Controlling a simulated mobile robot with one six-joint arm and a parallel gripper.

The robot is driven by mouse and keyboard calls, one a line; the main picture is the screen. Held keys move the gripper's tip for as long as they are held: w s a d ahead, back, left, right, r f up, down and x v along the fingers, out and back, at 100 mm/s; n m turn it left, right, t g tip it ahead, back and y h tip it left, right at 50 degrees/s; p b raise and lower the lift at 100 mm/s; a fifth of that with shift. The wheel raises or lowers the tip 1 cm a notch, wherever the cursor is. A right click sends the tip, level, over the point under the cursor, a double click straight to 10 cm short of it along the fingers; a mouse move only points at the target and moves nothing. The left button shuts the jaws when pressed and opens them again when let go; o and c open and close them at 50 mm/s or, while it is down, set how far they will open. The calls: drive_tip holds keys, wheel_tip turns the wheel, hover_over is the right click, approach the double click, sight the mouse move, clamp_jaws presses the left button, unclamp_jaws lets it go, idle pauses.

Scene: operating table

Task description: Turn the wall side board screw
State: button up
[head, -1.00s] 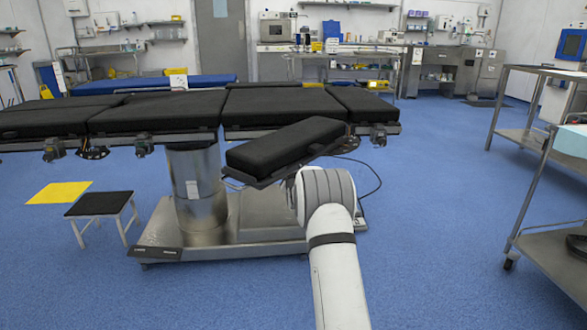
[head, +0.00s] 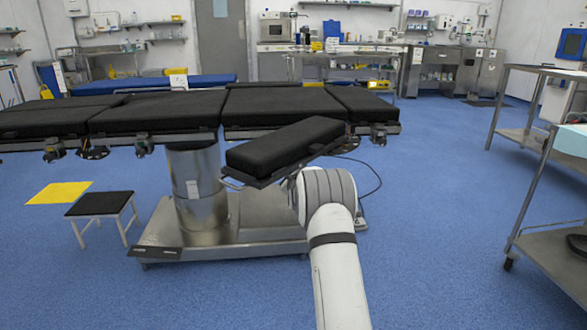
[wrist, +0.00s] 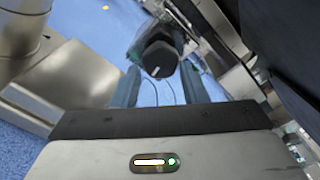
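A black screw knob (wrist: 160,58) with a white mark shows in the wrist view, beneath the table edge. My gripper (wrist: 160,78) has its two fingers apart, one on each side of the knob. Whether the fingertips touch the knob, I cannot tell. In the head view the black padded board (head: 285,148) sticks out tilted from the near side of the operating table (head: 165,112). My white arm reaches up to just beneath the board. My gripper and the knob are hidden there in the head view.
The steel column (head: 198,190) and base (head: 175,238) stand left of my arm. A small black-topped stool (head: 98,204) and a yellow mat (head: 58,193) are at the left. A steel trolley (head: 555,245) is at the right. The blue floor between is clear.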

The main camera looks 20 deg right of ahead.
drive_tip(key=o, duration=0.3)
drive_tip(key=shift+w+a+r, duration=0.1)
drive_tip(key=shift+a+r, duration=0.1)
drive_tip(key=shift+r, duration=0.05)
drive_tip(key=shift+o, duration=0.2)
drive_tip(key=p+v, duration=0.2)
drive_tip(key=v, duration=0.5)
drive_tip(key=shift+s+p, duration=0.35)
drive_tip(key=shift+s, duration=0.05)
drive_tip(key=shift+f, duration=0.1)
